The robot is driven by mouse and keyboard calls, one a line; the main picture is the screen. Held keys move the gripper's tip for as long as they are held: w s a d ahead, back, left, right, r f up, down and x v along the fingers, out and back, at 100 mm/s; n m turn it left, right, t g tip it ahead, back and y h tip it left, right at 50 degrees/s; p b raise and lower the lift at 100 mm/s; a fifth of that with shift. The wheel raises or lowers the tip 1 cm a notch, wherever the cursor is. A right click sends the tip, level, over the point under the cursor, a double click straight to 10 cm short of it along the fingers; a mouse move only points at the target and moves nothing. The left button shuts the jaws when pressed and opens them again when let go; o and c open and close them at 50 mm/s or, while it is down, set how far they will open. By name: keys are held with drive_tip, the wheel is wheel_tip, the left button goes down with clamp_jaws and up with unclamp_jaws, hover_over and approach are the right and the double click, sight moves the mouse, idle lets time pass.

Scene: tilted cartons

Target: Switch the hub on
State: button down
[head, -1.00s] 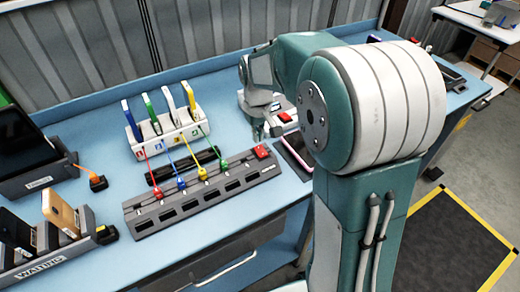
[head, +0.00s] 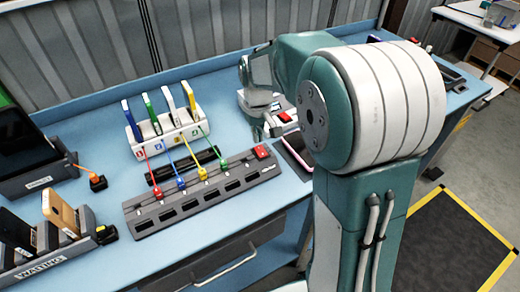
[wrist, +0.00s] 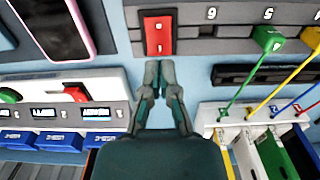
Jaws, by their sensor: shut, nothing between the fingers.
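The hub (head: 205,195) is a long dark grey strip on the blue bench, with a row of slots and coloured plugs in several of them. Its red rocker switch (head: 261,151) sits at its right end. In the wrist view the red switch (wrist: 158,35) is at top centre, on the grey hub end (wrist: 195,30). My gripper (wrist: 159,68) is shut and empty, its fingertips just below the switch in that picture. In the head view my gripper (head: 268,132) is above and just beyond the switch; whether it touches is unclear.
A white rack (head: 165,132) with several upright coloured devices stands behind the hub. A light unit with a red button (wrist: 76,92) and green knob is left in the wrist view. A pink-edged phone (wrist: 58,22) lies near. A waiting rack (head: 45,258) stands front left.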

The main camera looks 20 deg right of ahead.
sight(258, 147)
drive_tip(key=shift+f, duration=1.35)
idle(0.7)
drive_tip(key=shift+r, duration=3.55)
drive_tip(key=shift+s, duration=0.1)
drive_tip(key=s+a+r+m+t, duration=0.1)
drive_tip(key=s+r+t, duration=0.1)
drive_tip(key=s, duration=0.9)
drive_tip(key=s+r+m+t, duration=0.1)
drive_tip(key=s+r+t, duration=0.2)
drive_tip(key=s, duration=0.8)
drive_tip(key=shift+a+r+t, duration=0.3)
drive_tip(key=shift+a+r, duration=0.05)
drive_tip(key=shift+a, duration=0.05)
